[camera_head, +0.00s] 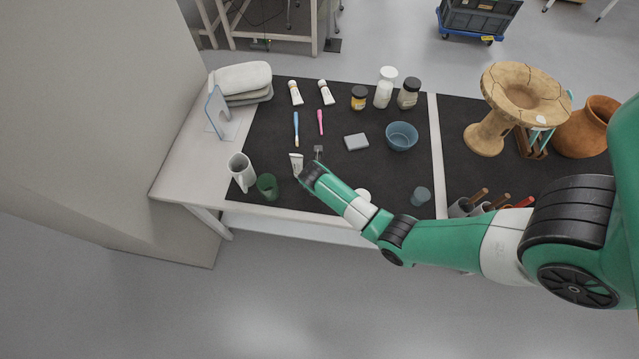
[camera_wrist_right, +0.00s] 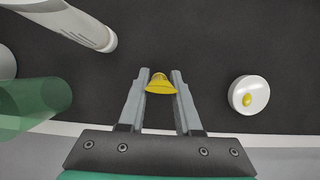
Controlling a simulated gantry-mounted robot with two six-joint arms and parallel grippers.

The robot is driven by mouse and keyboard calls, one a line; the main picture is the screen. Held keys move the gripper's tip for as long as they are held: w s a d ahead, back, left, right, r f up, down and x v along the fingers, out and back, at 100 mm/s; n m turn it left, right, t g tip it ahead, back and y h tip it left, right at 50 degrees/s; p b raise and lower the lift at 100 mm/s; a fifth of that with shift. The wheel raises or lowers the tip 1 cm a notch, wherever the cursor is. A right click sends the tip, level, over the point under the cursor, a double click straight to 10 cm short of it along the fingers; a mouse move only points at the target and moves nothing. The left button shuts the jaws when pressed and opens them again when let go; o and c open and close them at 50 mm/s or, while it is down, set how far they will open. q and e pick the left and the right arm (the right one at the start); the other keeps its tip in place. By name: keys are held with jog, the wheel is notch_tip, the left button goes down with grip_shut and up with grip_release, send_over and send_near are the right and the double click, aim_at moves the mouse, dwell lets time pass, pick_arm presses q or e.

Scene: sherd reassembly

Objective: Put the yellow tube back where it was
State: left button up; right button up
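The yellow tube (camera_wrist_right: 160,86) shows in the right wrist view as a short, foreshortened yellow shape, wide at the near end and narrower beyond. It sits between the fingertips of my right gripper (camera_wrist_right: 161,78), which look shut on it from both sides. Whether the tube touches the mat cannot be told. My left gripper is in neither view.
A white tube (camera_head: 297,163), green cup (camera_head: 267,187) and white mug (camera_head: 241,173) stand left of my right wrist. A white disc with a yellow spot (camera_wrist_right: 249,95) lies to the right. Two tubes (camera_head: 295,92) (camera_head: 326,92), jars and a blue bowl (camera_head: 401,137) are farther back.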

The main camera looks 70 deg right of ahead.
jog(key=o, duration=0.4)
jog(key=p+v, duration=0.5)
jog(key=v, duration=0.7)
jog(key=shift+r, duration=0.15)
